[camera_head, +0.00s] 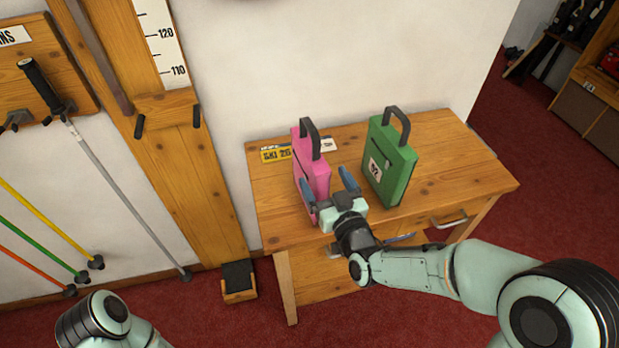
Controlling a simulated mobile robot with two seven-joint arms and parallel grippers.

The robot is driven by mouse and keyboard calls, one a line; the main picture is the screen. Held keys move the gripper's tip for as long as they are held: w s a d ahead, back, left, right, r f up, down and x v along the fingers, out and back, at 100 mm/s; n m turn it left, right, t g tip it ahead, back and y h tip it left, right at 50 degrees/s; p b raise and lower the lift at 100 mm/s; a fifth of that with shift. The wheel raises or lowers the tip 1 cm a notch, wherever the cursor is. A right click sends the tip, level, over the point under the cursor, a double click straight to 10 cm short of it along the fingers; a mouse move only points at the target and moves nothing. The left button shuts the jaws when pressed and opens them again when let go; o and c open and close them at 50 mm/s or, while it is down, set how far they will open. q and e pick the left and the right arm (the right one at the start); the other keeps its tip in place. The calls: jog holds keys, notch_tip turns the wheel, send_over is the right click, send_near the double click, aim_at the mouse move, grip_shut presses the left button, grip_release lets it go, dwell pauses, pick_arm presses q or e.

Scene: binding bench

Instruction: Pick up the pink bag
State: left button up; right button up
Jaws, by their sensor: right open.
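The pink bag (318,172) stands upright on the wooden table (450,170), with its dark handle on top. My right gripper (328,186) is open at the near side of the pink bag. One blue finger shows in front of the bag's lower left part and the other just to its right. I cannot tell whether either finger touches the bag. My right gripper hides part of the bag's lower end. Part of my left arm shows at the bottom left, but its gripper is out of view.
A green bag (391,165) with a white label stands upright to the right, close to the right finger. A yellow sign (276,154) lies behind the pink bag. The table's right part is clear. Poles (130,200) hang on the left wall.

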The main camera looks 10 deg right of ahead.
aim_at(315, 167)
jog(key=w, duration=0.2)
jog(key=w+a+p, duration=0.1)
jog(key=w, duration=0.2)
jog(key=shift+w, duration=0.2)
jog(key=shift+s, duration=0.1)
grip_shut()
